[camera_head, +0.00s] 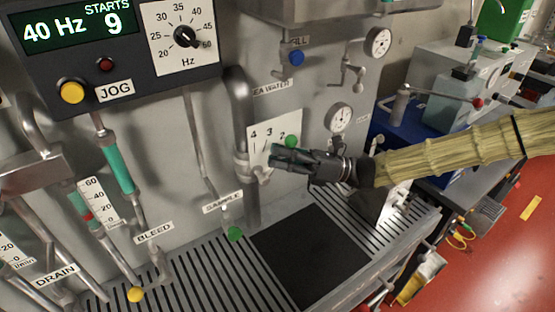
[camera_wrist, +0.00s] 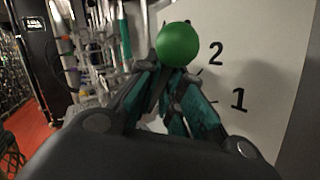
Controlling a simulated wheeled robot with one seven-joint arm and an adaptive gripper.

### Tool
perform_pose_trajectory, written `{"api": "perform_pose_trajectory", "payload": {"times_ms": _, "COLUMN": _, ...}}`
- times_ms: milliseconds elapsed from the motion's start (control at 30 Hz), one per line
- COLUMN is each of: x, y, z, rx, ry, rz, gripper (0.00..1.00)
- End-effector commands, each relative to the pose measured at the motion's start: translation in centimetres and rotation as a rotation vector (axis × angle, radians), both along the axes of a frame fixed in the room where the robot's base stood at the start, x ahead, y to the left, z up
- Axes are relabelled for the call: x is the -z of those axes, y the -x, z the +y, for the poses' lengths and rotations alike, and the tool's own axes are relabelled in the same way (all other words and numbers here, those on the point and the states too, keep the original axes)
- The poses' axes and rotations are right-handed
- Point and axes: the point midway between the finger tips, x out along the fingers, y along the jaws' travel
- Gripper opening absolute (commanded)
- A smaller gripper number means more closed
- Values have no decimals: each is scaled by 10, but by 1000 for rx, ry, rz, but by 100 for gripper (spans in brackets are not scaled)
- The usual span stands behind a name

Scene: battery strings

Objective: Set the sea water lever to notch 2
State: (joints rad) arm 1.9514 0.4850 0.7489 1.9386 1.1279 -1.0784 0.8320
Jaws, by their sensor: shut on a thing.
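The sea water lever ends in a green ball knob (camera_head: 291,142), just right of the "2" on its white number plate (camera_head: 258,146) in the head view. The "4", "3" and "2" show there; my gripper hides part of the plate. My gripper (camera_head: 276,156) is shut on the lever, below the knob. In the wrist view the green knob (camera_wrist: 178,44) stands just beyond my fingertips (camera_wrist: 172,85), left of the "2" on the plate (camera_wrist: 262,45), with the "1" lower right. The fingers hide most of the lever's shaft, so its exact notch is unclear.
A pipe (camera_head: 240,110) runs down left of the plate, and a gauge (camera_head: 340,118) is close on its right. A blue-knobbed valve (camera_head: 295,58) is above. The sample valve's green knob (camera_head: 235,233) is lower left. A dark mat (camera_head: 311,255) lies on the slotted tray below.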

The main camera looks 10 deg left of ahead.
Motion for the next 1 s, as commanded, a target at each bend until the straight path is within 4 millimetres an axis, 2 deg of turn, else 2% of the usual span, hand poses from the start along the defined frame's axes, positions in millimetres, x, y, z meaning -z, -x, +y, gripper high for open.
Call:
{"api": "perform_pose_trajectory", "payload": {"times_ms": 567, "x": 3, "y": -4, "z": -4, "rx": 1, "ry": -58, "rz": 58, "gripper": 0}}
{"api": "perform_pose_trajectory", "payload": {"times_ms": 600, "x": 3, "y": -4, "z": -4, "rx": 1, "ry": -58, "rz": 58, "gripper": 16}}
{"api": "perform_pose_trajectory", "payload": {"times_ms": 633, "x": 3, "y": -4, "z": -4, "rx": 1, "ry": -58, "rz": 58, "gripper": 19}}
{"api": "perform_pose_trajectory", "payload": {"times_ms": 1000, "x": 5, "y": -5, "z": -7, "rx": 1, "ry": -57, "rz": 57, "gripper": 19}}
